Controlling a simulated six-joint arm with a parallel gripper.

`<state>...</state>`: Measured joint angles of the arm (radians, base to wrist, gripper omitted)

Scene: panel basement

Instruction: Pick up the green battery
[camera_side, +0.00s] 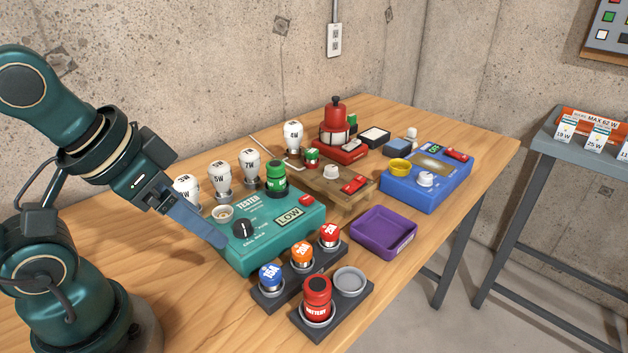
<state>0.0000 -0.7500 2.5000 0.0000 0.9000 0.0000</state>
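The green battery (276,178) stands upright at the back of the teal tester (288,240), behind its "LOW" display. My gripper (218,240) points down and right, with its blue-grey fingers in front of the tester's left part and the tips near its front left edge. It is apart from the green battery in the picture, to its left and lower. The fingers overlap from this side, so I cannot tell whether they are open or shut. No held object shows.
Several white bulbs (249,168) stand behind the tester. A purple tray (384,232) and a blue device (427,182) stand right.

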